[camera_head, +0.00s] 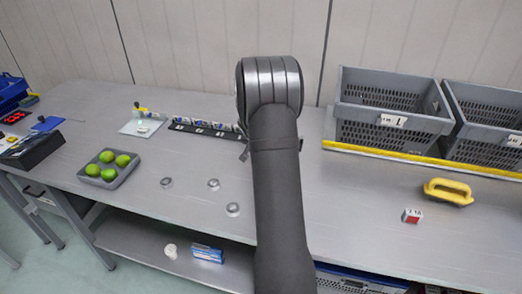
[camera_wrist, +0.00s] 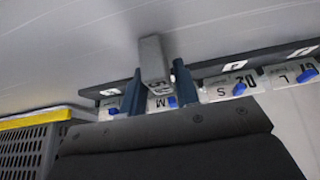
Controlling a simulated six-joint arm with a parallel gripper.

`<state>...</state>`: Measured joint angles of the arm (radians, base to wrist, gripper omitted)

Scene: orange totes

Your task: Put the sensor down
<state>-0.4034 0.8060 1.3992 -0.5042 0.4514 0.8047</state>
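In the wrist view, my gripper (camera_wrist: 158,68) has its two dark blue fingers on either side of a small grey block (camera_wrist: 152,52) with dark lettering on its near end. This block appears to be the sensor, gripped between the fingers and reaching past their tips. Whether it touches the grey table surface cannot be told. A black rack (camera_wrist: 213,74) with white labelled pieces and blue knobs lies just beyond the fingers. In the head view, my arm hides the gripper and the block. The rack (camera_head: 193,130) shows to the left of my arm.
Grey crates (camera_head: 345,111) stand behind a yellow edge strip (camera_head: 375,152) at right. A yellow handle (camera_head: 449,184) and a small red-white block (camera_head: 412,216) lie in front. Left are a tray of green balls (camera_head: 88,182) and metal discs (camera_head: 213,184).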

